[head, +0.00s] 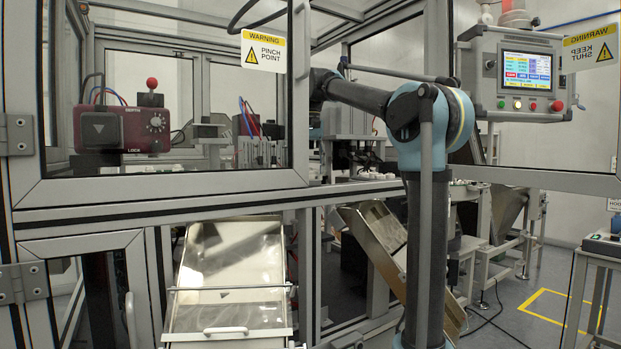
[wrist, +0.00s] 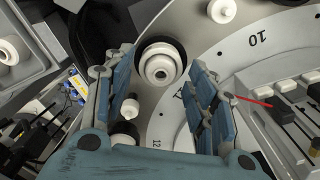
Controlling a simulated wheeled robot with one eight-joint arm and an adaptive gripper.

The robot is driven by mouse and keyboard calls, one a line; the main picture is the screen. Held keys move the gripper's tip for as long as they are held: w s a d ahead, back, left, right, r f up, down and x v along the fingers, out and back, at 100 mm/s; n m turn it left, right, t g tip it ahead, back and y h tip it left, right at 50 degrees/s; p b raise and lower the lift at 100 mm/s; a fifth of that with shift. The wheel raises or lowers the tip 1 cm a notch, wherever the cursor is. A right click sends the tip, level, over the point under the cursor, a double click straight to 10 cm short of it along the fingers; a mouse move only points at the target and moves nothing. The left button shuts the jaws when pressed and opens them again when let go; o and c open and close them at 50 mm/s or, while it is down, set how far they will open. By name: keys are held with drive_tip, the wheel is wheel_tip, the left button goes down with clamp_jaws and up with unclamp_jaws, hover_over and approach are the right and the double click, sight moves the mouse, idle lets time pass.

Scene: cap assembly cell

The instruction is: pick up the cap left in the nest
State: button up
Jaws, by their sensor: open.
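A white round cap (wrist: 160,66) sits in a dark-rimmed nest on the light grey numbered dial plate (wrist: 225,60) in the wrist view. My gripper (wrist: 160,78) has its two blue jointed fingers spread apart, one to each side of the cap's near side in the picture. Nothing is held between them. I cannot tell how far the fingertips are above the cap. In the head view my arm reaches into the cell through the frame; my gripper and the cap cannot be made out there.
Other white pieces lie near: one at the top (wrist: 222,10), one at the left (wrist: 9,51), and one beside the left finger (wrist: 129,110). Pale blocks on a slotted fixture (wrist: 290,92) stand at right. The cell's metal frame (head: 160,187) and a warning-labelled panel (head: 264,52) border the arm.

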drive_tip(key=c, duration=0.8)
wheel_tip(320, 180, up, 18)
idle(0.8)
